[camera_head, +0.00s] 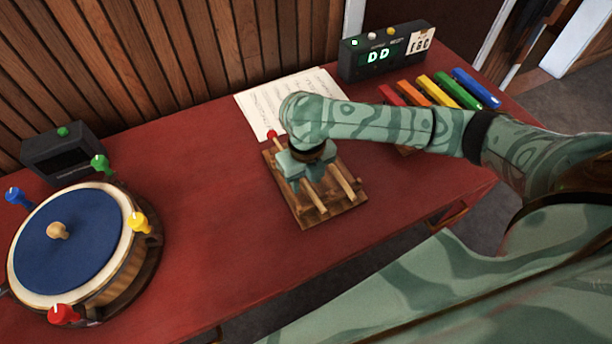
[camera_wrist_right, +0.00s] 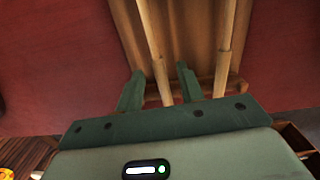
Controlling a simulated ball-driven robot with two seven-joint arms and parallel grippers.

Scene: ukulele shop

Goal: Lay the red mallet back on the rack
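The wooden rack (camera_head: 334,208) sits on the red table; its slats fill the upper middle of the right wrist view (camera_wrist_right: 194,50). The red mallet's round red head (camera_head: 271,134) shows at the rack's far left corner. A pale stick (camera_head: 314,196) in line with it lies along the rack, partly hidden under my right gripper (camera_head: 308,176). A second stick (camera_head: 343,180) lies to its right; its head is hidden. In the right wrist view, my right gripper (camera_wrist_right: 158,86) is open, with one stick (camera_wrist_right: 151,40) between its spread fingers, apart from both. My left gripper is out of view.
A music sheet (camera_head: 262,107) lies behind the rack. Coloured bars (camera_head: 437,91) and a display box (camera_head: 388,55) are at the back right. A round blue-topped drum (camera_head: 80,240) with coloured pegs and a dark box (camera_head: 62,153) stand left. The table between drum and rack is clear.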

